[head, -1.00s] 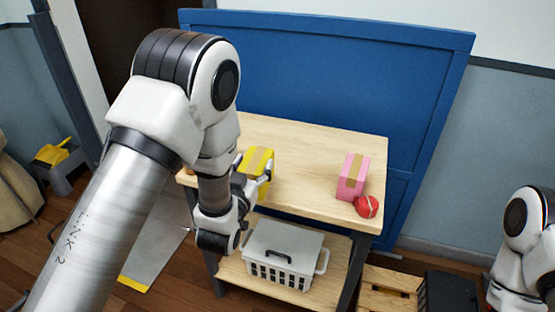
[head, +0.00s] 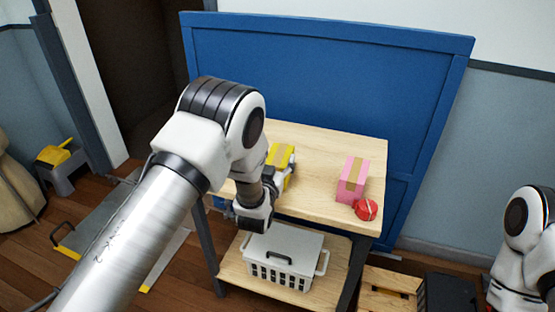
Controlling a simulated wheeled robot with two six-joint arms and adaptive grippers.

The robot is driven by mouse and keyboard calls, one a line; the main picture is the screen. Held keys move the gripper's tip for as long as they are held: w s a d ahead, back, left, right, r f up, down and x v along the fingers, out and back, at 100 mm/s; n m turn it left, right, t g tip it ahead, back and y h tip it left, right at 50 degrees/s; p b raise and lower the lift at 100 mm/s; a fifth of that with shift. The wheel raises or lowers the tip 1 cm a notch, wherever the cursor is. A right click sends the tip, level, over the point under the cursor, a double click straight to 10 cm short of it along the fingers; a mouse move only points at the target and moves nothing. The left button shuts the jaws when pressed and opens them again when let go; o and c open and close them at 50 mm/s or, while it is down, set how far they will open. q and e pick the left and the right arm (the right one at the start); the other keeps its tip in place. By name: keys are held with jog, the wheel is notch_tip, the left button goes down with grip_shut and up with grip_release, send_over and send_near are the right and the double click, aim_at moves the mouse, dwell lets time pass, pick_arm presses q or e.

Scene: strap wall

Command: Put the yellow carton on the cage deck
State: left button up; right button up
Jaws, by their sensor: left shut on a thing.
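The yellow carton (head: 281,154), with a tan tape strip on top, is at the left part of the wooden table (head: 325,150). My left gripper (head: 282,180) is shut on it from the near side. My wrist hides part of the carton, and I cannot tell whether it touches the tabletop. No surface in view is clearly the cage deck. A flat grey platform (head: 105,210) with a dark handle and yellow edging lies low on the floor at left. My right arm shows at the right edge, but its gripper is out of view.
A pink carton (head: 352,179) and a red ball (head: 366,210) stand on the table's right side. A white lidded basket (head: 283,257) sits on the lower shelf. A blue panel (head: 330,80) rises behind. A wooden crate (head: 388,290) and a black box (head: 450,293) are at lower right.

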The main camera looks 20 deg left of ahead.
pick_arm(q)
jog(key=shift+f, duration=0.15)
jog(key=o, duration=1.4)
jog(key=shift+s, duration=0.1)
jog(key=s, duration=0.5)
jog(key=s+b, duration=0.1)
jog(key=s, duration=0.1)
jog(key=shift+s+d+r, duration=0.1)
jog(key=shift+s+r, duration=0.2)
jog(key=shift+s, duration=0.05)
jog(key=s+a+f+g, duration=0.2)
jog(key=s+f+g, duration=0.3)
jog(key=f, duration=0.4)
jog(key=s+a+f+g, duration=0.2)
jog(key=s+f+g, duration=0.1)
jog(key=s+f, duration=0.5)
jog(key=s+f+g, duration=0.6)
jog(key=s+f, duration=0.2)
jog(key=s, duration=0.5)
jog(key=shift+s+a+f+h, duration=0.15)
jog(key=shift+a+f+h, duration=0.2)
jog(key=shift+a, duration=0.1)
jog(key=shift+o, duration=0.5)
jog(key=s+f+g, duration=0.1)
jog(key=s+g, duration=0.3)
jog(key=s, duration=0.7)
jog(key=shift+f, duration=0.35)
